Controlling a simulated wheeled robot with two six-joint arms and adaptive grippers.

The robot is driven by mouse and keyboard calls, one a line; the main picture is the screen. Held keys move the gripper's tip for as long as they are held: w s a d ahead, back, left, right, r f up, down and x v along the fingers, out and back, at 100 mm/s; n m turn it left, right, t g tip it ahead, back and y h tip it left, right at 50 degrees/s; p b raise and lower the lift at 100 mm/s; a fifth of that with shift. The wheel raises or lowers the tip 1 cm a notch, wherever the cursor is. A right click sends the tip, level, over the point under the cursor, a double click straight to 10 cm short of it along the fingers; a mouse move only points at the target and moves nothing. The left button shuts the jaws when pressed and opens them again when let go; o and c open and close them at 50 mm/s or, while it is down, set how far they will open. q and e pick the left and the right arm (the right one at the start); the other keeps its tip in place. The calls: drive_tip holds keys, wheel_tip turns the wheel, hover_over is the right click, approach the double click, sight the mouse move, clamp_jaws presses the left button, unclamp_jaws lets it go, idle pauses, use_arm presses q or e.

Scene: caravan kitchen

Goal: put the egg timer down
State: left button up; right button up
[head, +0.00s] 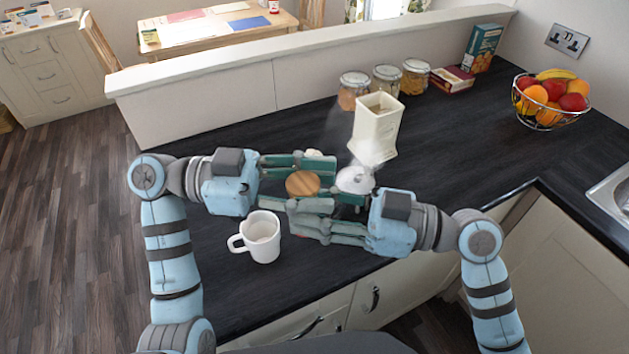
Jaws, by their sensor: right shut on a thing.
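A round wooden disc (303,183), which looks like the top of the egg timer, shows between my two grippers above the worktop; its lower part is hidden by fingers. My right gripper (292,215) comes in from the right and is shut on the egg timer, just below the disc. My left gripper (347,181) reaches in from the left, its fingers spread and passing around and behind the disc. The two grippers overlap closely, so contact between them is unclear.
A white domed thing (355,180) is by my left fingertips, with steam near it. A cream open container (378,127) stands behind. A white mug (262,238) stands in front. Jars (386,79) and a fruit basket (549,100) are further back. The dark worktop (465,130) is clear to the right.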

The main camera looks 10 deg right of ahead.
use_arm(q)
drive_tip(key=shift+w, duration=0.1)
drive_tip(key=c, duration=0.5)
use_arm(e)
drive_tip(key=shift+s, duration=0.15)
use_arm(q)
drive_tip(key=shift+o, duration=0.2)
use_arm(e)
drive_tip(key=o, duration=1.3)
